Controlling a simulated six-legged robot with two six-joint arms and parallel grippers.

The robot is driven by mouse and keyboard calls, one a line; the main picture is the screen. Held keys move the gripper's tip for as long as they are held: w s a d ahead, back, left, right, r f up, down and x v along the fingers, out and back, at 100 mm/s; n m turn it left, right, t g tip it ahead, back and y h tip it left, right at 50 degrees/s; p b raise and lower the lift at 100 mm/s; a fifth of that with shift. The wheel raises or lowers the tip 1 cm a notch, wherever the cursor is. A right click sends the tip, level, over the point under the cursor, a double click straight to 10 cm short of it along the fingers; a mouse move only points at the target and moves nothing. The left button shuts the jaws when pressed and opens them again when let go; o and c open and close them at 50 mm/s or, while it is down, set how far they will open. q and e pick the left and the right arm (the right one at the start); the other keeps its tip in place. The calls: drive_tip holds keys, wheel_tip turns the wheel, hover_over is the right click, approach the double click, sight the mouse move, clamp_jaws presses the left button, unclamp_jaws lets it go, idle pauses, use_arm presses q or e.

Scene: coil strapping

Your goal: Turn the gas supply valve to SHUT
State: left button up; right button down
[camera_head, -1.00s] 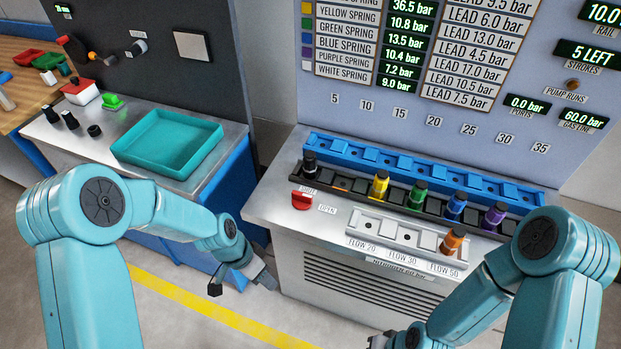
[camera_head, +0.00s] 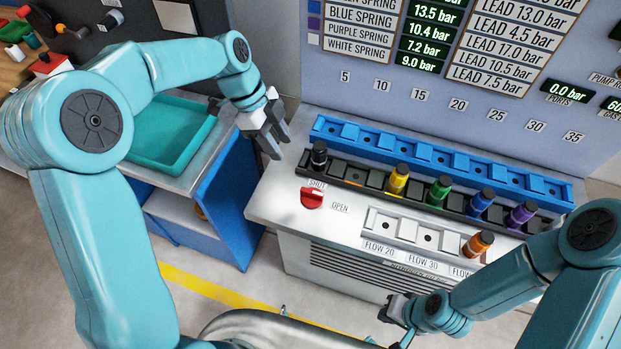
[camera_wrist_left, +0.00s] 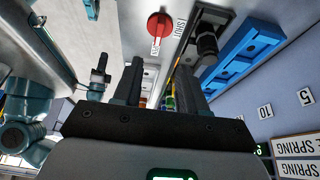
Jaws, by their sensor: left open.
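The gas supply valve is a red knob (camera_head: 312,198) on the left of the grey cabinet top, with a SHUT label (camera_head: 317,184) behind it and an OPEN label (camera_head: 340,208) to its right. The knob also shows in the left wrist view (camera_wrist_left: 159,25), beyond the fingers. My left gripper (camera_head: 279,146) is open and empty, above the cabinet's back left corner, behind and left of the knob and apart from it. My right gripper (camera_head: 392,308) is low in front of the cabinet; its jaws are too small to read.
A black cartridge (camera_head: 319,156) stands close behind the knob. Yellow (camera_head: 398,180), green, blue and purple ones stand in the black rack, with a blue rack (camera_head: 440,160) behind. An orange one (camera_head: 477,245) is in the white FLOW rack (camera_head: 385,222). A teal tray (camera_head: 165,130) lies left.

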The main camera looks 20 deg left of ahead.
use_arm(q)
drive_tip(key=d+f, duration=0.3)
drive_tip(key=f, duration=0.1)
drive_tip(key=p, duration=0.2)
approach(312, 192)
wheel_tip(312, 192, down, 2)
drive_tip(key=x, duration=0.2)
drive_tip(key=d+p+x, duration=0.1)
drive_tip(key=x, duration=0.2)
drive_tip(key=shift+d, duration=0.1)
drive_tip(key=shift+f, duration=0.75)
drive_tip(key=shift+w+d, duration=0.1)
drive_tip(key=shift+d, duration=0.1)
drive_tip(key=shift+a, duration=0.1)
clamp_jaws()
use_arm(e)
drive_tip(key=v, duration=0.3)
drive_tip(key=shift+w+r, duration=0.1)
drive_tip(key=shift+w, duration=0.1)
